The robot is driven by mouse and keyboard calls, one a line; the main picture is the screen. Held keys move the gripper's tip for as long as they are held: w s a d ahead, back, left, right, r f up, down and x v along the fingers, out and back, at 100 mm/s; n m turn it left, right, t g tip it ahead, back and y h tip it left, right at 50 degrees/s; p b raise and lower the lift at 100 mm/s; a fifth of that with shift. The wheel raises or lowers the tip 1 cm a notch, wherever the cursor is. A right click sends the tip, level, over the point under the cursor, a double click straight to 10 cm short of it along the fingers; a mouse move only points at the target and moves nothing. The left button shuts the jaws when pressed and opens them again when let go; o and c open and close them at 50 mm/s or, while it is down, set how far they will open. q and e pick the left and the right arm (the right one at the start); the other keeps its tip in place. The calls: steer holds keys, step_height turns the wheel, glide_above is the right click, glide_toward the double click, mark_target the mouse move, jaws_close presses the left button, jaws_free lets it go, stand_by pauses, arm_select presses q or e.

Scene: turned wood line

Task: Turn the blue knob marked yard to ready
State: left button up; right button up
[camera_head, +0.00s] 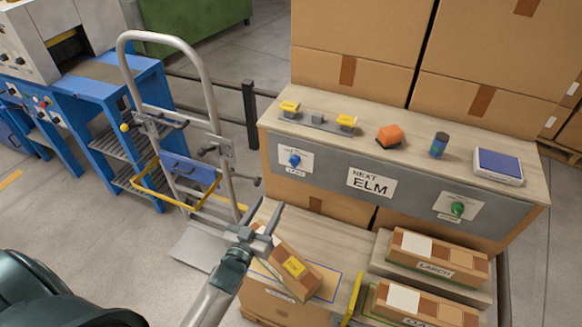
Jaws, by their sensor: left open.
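The blue knob (294,160) sits on a white plate on the grey front panel of the wooden bench, at its left end. A small label is under it, but its lettering is too small to read surely, and I cannot tell which way the knob points. My left gripper (268,228) is open, below and to the left of the knob in the picture and apart from it. It overlaps the upper end of a brown box with a yellow label (293,268). My right gripper is not in view.
A green knob (457,208) is at the panel's right, with a "NEXT ELM" sign (371,184) between. The bench top (275,118) holds an orange block (389,136), a dark cylinder (438,145) and a blue-topped device (498,166). A hand truck (212,105) stands left; boxes (437,262) lie below.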

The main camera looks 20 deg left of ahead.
mark_target(294, 162)
arm_select(q)
steer(key=shift+w+r, duration=0.1)
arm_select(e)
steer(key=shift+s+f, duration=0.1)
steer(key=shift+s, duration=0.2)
arm_select(q)
steer(key=shift+w, duration=0.1)
steer(key=w+p, duration=0.3)
steer(key=w, duration=1.4)
steer(key=shift+p, duration=0.4)
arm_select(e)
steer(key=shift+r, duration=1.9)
arm_select(q)
steer(key=shift+w, duration=0.1)
steer(key=shift+c, duration=0.7)
steer(key=c, duration=0.9)
